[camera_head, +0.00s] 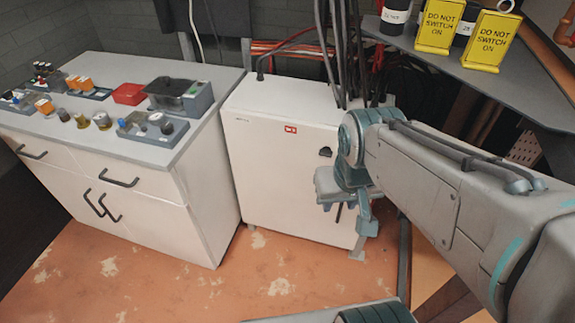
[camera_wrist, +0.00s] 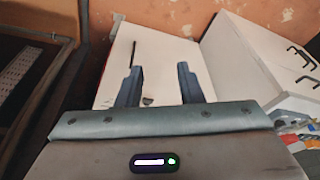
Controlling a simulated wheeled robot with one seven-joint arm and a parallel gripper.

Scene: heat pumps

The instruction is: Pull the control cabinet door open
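The control cabinet (camera_head: 275,165) is a white box in the middle of the head view, and its front door looks shut. A small dark latch (camera_head: 325,152) sits high on the door's right side, just left of my arm. My gripper (camera_head: 342,205) is in front of the door, below the latch, and partly hidden by my wrist. In the wrist view the cabinet's white face (camera_wrist: 160,60) lies beyond my two fingers (camera_wrist: 158,86). They are apart with nothing gripped. A small dark part (camera_wrist: 148,100), probably the latch, shows between them near their base. Contact cannot be told.
A white drawer unit (camera_head: 190,215) stands left of the cabinet, with switches and a red box (camera_head: 129,94) on top. A grey shelf (camera_head: 480,75) with yellow "DO NOT SWITCH ON" signs (camera_head: 438,27) is at upper right. Dark cables hang behind the cabinet. The floor in front is clear.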

